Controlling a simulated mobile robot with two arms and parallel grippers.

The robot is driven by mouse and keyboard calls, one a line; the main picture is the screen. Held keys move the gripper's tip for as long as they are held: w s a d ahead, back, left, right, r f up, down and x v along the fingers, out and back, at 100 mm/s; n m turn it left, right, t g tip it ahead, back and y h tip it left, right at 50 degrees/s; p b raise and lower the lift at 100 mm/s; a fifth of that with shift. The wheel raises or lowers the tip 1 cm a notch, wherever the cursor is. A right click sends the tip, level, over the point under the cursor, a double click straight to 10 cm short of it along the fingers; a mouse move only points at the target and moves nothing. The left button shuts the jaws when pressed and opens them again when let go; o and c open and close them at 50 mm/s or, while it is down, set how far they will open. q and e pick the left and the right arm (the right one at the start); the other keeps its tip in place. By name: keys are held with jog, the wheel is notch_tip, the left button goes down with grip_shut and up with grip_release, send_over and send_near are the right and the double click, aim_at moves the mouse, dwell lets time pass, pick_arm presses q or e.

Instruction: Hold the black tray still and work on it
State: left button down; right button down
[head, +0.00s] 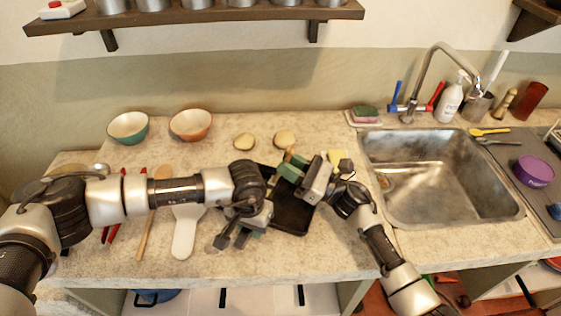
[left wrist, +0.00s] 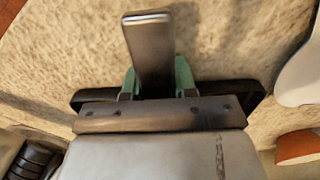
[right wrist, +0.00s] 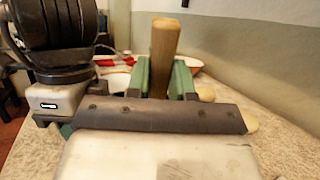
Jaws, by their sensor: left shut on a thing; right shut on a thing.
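The black tray (head: 292,215) lies on the counter, partly hidden under my arms. My left gripper (head: 248,230) is low at its left side. In the left wrist view its green fingers are shut on a grey, round-ended bar (left wrist: 147,45) at the tray's black rim (left wrist: 240,88). I cannot tell whether the bar is the tray's handle. My right gripper (head: 288,168) is above the tray's back part. In the right wrist view it is shut on a brown wooden handle (right wrist: 165,48). The far end of that wooden tool is hidden.
A white board (head: 186,235) and wooden utensils lie left of the tray. A green bowl (head: 128,127), an orange bowl (head: 190,124) and two round pale pieces (head: 284,138) stand behind. The sink (head: 445,180) is at the right. A wall shelf (head: 200,17) hangs above.

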jog(key=shift+s+d, duration=1)
jog(key=shift+d, duration=3.1)
jog(key=w+a, duration=0.3)
jog(key=a, duration=0.4)
jog(key=w+a, duration=0.3)
jog(key=a, duration=0.4)
jog(key=shift+f, duration=0.4)
notch_tip(320, 180, up, 6)
jog(key=shift+r, duration=0.1)
notch_tip(320, 180, up, 3)
jog(key=shift+f, duration=0.1)
